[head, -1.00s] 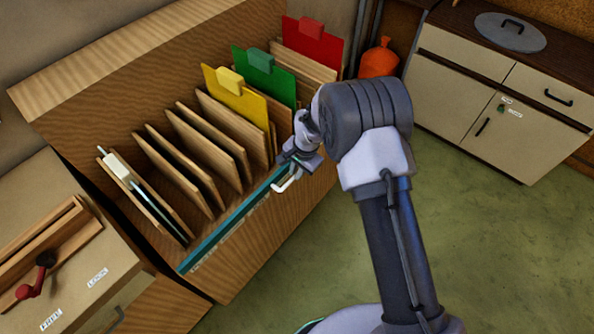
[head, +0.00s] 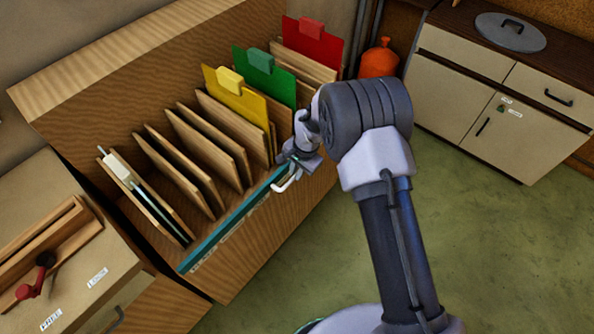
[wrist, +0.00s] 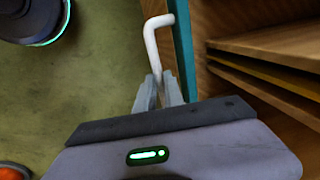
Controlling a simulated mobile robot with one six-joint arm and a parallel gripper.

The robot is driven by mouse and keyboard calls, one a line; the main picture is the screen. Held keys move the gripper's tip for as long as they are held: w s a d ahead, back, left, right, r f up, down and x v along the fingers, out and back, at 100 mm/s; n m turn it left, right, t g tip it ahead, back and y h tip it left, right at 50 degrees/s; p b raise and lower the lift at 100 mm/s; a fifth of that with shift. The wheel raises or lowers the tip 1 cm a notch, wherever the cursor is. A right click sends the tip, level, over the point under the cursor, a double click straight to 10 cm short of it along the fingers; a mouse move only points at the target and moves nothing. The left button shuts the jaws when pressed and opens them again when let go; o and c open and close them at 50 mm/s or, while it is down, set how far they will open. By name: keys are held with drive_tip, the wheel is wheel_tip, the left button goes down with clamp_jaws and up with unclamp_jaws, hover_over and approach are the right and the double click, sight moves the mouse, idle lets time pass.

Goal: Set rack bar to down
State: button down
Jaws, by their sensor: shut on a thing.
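The rack bar (head: 225,230) is a long teal bar along the front lower edge of the wooden rack (head: 256,264). A white bent handle (head: 288,184) sticks out near its right end. My gripper (head: 294,168) is at this handle, partly hidden by my own wrist in the head view. In the wrist view, my gripper (wrist: 158,92) is shut on the lower part of the white handle (wrist: 152,45), and the teal bar (wrist: 184,50) runs just to its right.
Wooden dividers fill the rack, with yellow (head: 235,97), green (head: 262,80) and red (head: 312,47) panels towards the back. A bench with a red-knobbed lever (head: 44,260) stands at the left. A cream cabinet (head: 500,100) stands at the back right. The green floor between is open.

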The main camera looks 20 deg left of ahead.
wheel_tip(320, 180, down, 11)
drive_tip(key=b, duration=0.7)
drive_tip(key=shift+f, duration=0.2)
drive_tip(key=c, duration=1.5)
unclamp_jaws()
drive_tip(key=shift+o, duration=0.2)
drive_tip(key=shift+r, duration=0.1)
drive_tip(key=d+r+p, duration=0.1)
drive_tip(key=r+p, duration=0.2)
drive_tip(key=r, duration=0.5)
drive_tip(key=s+d+r+p, duration=0.1)
drive_tip(key=d+r+p, duration=0.1)
drive_tip(key=r, duration=0.7)
drive_tip(key=shift+p, duration=0.6)
drive_tip(key=shift+s, duration=0.1)
